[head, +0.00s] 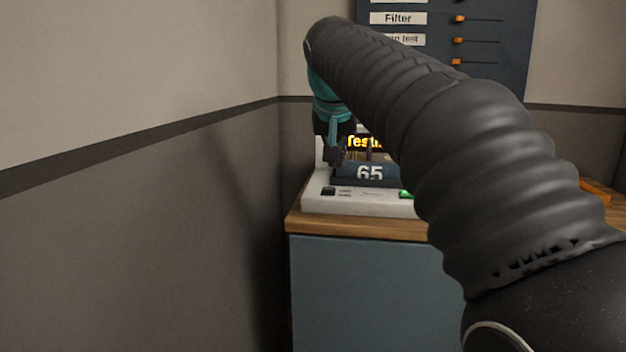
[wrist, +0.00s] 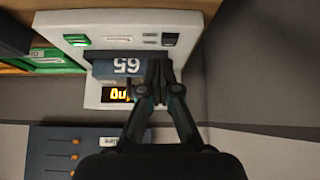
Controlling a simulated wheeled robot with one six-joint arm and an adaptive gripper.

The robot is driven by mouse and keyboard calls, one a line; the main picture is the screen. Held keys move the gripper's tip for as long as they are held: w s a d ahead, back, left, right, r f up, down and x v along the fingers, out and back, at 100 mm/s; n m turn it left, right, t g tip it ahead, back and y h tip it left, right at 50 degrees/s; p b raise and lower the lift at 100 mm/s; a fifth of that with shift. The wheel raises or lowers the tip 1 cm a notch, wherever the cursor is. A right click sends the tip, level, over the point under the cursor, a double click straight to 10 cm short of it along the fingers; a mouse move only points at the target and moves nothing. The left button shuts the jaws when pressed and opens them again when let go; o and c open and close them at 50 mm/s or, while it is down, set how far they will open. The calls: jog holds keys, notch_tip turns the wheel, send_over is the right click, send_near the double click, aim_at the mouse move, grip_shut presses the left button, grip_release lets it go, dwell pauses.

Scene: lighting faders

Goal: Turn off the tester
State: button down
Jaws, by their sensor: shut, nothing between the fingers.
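The tester is a pale device (head: 352,207) on a wooden-topped counter in the head view. A dark block marked 65 (head: 369,173) sits on it, and a lit yellow display behind reads "Testi..." before my arm cuts it off. A lit green switch (head: 405,193) is at its front right and a dark switch (head: 328,191) at its front left. In the wrist view the tester (wrist: 185,22) appears upside down, with the green switch (wrist: 77,40) and dark switch (wrist: 170,39) along its top. My gripper (wrist: 158,68) is shut and empty, over or beside the right end of the 65 block.
A dark panel with labels and orange sliders (head: 458,40) hangs on the wall behind; it also shows in the wrist view (wrist: 75,150). A wall stands close on the left. The blue-grey counter front (head: 365,290) is below. Green and orange items (wrist: 50,58) lie beside the tester.

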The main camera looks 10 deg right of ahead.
jog(key=w+r+m, duration=0.1)
jog(key=w+r, duration=0.2)
jog(key=w, duration=0.2)
jog(key=shift+w+a+h, duration=0.15)
jog(key=shift+a+h, duration=0.15)
jog(key=shift+a, duration=0.15)
jog(key=b, duration=0.1)
send_over(328, 190)
jog(key=f, duration=0.8)
jog(key=shift+s+f, duration=0.15)
jog(key=shift+s, duration=0.05)
jog(key=shift+s+a+f+b, duration=0.15)
jog(key=shift+f+b, duration=0.35)
jog(key=shift+f, duration=0.2)
jog(key=shift+s+f, duration=0.15)
jog(key=shift+f, duration=0.9)
jog(key=f+t+b, duration=0.1)
jog(key=b, duration=0.2)
jog(key=shift+s+a+f+b, duration=0.1)
jog(key=shift+s+f+b, duration=0.1)
jog(key=shift+b, duration=0.1)
jog(key=shift+w+r+p, duration=0.1)
jog(key=shift+r+p, duration=0.35)
jog(key=shift+p, duration=0.1)
jog(key=shift+r, duration=0.1)
